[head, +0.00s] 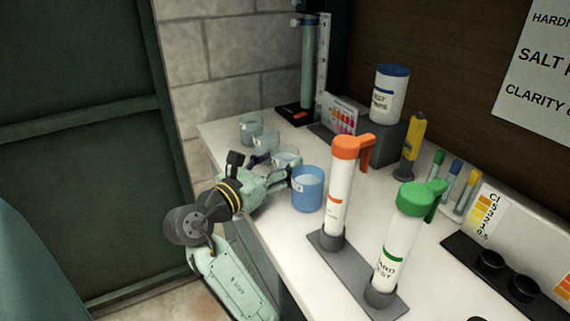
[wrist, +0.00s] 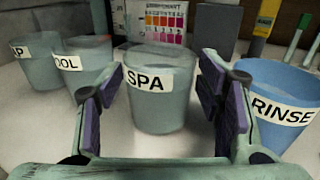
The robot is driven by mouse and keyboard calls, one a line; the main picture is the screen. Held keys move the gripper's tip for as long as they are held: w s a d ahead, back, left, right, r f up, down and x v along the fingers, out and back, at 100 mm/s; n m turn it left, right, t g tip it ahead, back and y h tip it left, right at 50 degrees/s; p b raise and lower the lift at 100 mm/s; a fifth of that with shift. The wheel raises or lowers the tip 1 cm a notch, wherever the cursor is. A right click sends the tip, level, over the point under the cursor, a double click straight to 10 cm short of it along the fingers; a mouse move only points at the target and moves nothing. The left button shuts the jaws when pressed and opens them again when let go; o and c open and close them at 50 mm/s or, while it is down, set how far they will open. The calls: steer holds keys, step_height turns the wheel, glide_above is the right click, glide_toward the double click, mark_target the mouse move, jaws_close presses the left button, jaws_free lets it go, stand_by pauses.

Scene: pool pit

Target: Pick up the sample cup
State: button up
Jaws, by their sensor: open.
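Three clear grey cups stand in a row at the left edge of the white counter. In the wrist view the SPA cup (wrist: 160,110) is upright between the fingers of my gripper (wrist: 160,88); I cannot tell whether either finger touches it. The cup labelled OOL (wrist: 88,62) and one ending in P (wrist: 38,72) stand to its left, their labels partly cut off or hidden. In the head view my gripper (head: 280,175) reaches low over the counter's left edge, partly hiding the SPA cup (head: 287,159). My gripper is open and holds nothing.
A blue RINSE cup (wrist: 278,85) stands close by my right finger. A rack with orange-capped (head: 341,190) and green-capped (head: 405,230) bottles stands to the right on the counter (head: 275,235). A color chart (head: 340,117) and grey block lie behind the cups.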

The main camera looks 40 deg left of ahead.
steer(key=shift+w, duration=0.65)
steer(key=shift+c, duration=0.4)
steer(key=c, duration=1)
